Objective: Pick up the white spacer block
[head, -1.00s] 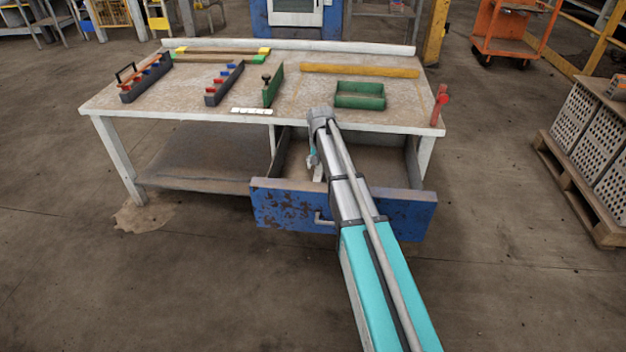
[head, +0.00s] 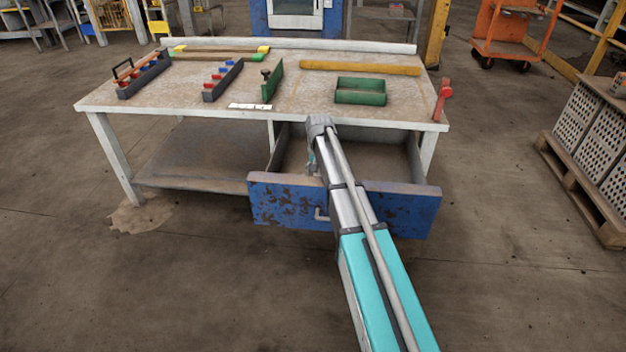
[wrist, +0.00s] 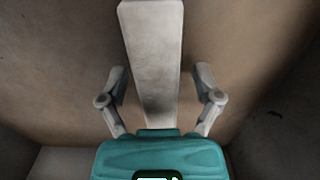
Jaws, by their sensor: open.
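The white spacer block (wrist: 155,50) is a long pale bar in the wrist view, lying in the open blue-fronted drawer (head: 278,205). My gripper (wrist: 160,72) is open, with one finger on each side of the block and a visible gap on both sides. The near end of the block is hidden behind the teal gripper body. In the head view my arm covers most of the gripper, and I cannot make out the block there.
A loaded pallet (head: 580,190) stands at right.

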